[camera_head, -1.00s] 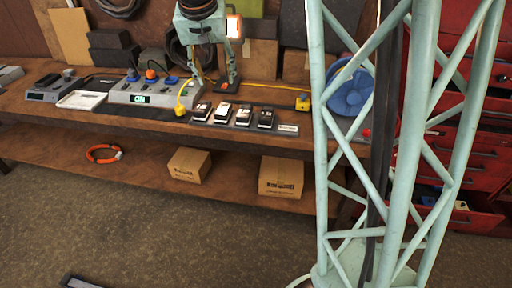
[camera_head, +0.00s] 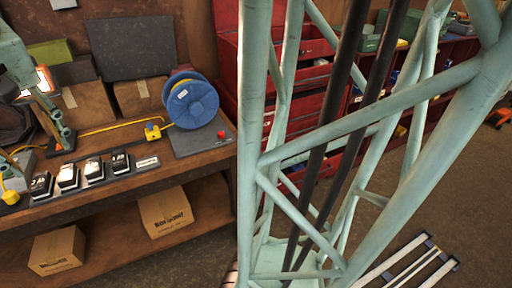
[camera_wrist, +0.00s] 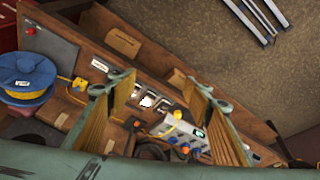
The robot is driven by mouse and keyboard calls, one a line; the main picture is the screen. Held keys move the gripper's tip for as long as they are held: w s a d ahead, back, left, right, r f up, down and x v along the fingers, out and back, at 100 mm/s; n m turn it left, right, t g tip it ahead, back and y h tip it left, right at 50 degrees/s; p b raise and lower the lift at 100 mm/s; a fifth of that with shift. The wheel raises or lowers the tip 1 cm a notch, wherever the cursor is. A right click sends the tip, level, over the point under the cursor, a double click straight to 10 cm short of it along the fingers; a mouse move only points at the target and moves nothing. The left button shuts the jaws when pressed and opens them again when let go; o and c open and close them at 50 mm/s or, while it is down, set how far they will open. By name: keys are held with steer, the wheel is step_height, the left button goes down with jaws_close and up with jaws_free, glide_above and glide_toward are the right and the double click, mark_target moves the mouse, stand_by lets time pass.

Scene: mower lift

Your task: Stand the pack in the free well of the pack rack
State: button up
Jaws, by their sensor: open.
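A row of dark packs with white tops (camera_head: 68,177) stands on the bench in the head view, beside a small pale plate (camera_head: 147,162). They look seated in a low rack; its wells are too small to make out, and I cannot tell which is free. In the wrist view the same row (camera_wrist: 147,101) shows beyond and between my fingers, partly hidden. My gripper (camera_wrist: 157,92) is open and empty, well apart from the bench, with one finger on each side of the picture.
A green lattice mast (camera_head: 258,130) stands right of the bench. Cartons (camera_head: 165,211) sit on the lower shelf. A pale barred frame (camera_head: 410,265) lies on the floor.

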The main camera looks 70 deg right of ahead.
steer(key=s+a+n+y, duration=0.1)
steer(key=s+a+n, duration=0.1)
steer(key=s, duration=0.9)
steer(key=s+a+n, duration=0.1)
steer(key=s+a, duration=0.3)
steer(key=s, duration=0.8)
steer(key=shift+s+a+n+y, duration=0.25)
steer(key=shift+a+n+y, duration=0.05)
steer(key=shift+n+y, duration=0.1)
steer(key=shift+w, duration=0.1)
